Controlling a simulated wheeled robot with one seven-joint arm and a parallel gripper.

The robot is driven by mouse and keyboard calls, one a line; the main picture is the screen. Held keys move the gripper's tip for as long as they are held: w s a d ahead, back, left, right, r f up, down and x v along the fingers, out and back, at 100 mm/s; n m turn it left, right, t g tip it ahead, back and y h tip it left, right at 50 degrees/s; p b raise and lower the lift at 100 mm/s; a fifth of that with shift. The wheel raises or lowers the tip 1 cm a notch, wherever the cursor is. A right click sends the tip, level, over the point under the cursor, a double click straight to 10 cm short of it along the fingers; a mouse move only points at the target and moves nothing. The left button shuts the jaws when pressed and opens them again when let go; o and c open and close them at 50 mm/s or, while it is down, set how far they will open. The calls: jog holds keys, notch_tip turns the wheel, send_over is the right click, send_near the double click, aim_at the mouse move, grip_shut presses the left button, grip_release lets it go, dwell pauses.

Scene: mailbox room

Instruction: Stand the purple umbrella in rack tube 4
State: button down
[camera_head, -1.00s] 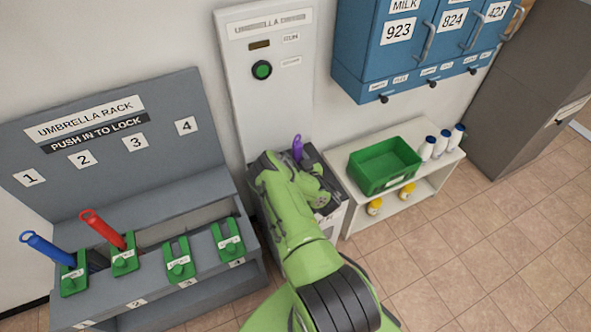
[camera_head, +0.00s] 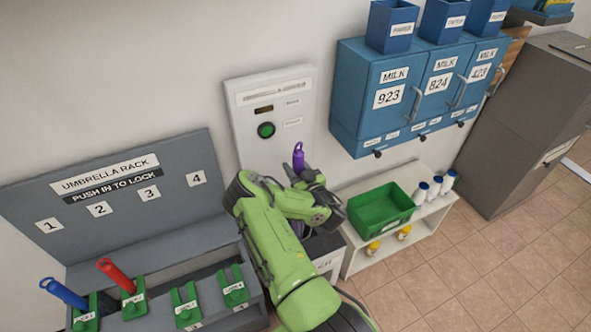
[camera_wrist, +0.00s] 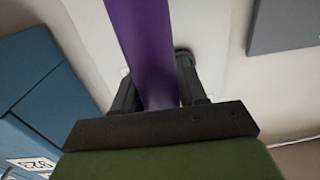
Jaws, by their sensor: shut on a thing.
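The purple umbrella (camera_head: 298,157) stands roughly upright in my gripper, in front of the white dispenser panel. In the wrist view its purple shaft (camera_wrist: 142,45) runs between the two dark fingers of my gripper (camera_wrist: 158,92), which is shut on it. The arm hides most of its lower part in the head view. The grey umbrella rack (camera_head: 120,190) is at the left, with tubes labelled 1 to 4. Tube 4 has a green latch (camera_head: 233,287) and holds no umbrella. A blue umbrella (camera_head: 63,292) is in tube 1 and a red umbrella (camera_head: 115,275) in tube 2.
A dispenser panel (camera_head: 285,95) with a green button stands behind the arm. Blue milk lockers (camera_head: 380,120) hang on the wall at the right. A white shelf (camera_head: 405,235) with a green crate (camera_head: 380,222) and bottles stands below. The floor at the right is clear.

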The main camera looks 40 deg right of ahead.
aim_at(299, 151)
notch_tip(299, 151, up, 9)
jog(key=p, duration=0.8)
jog(key=shift+f, duration=0.1)
notch_tip(299, 151, up, 11)
jog(key=p, duration=1.1)
jog(key=shift+p, duration=0.35)
jog(key=shift+f, duration=0.2)
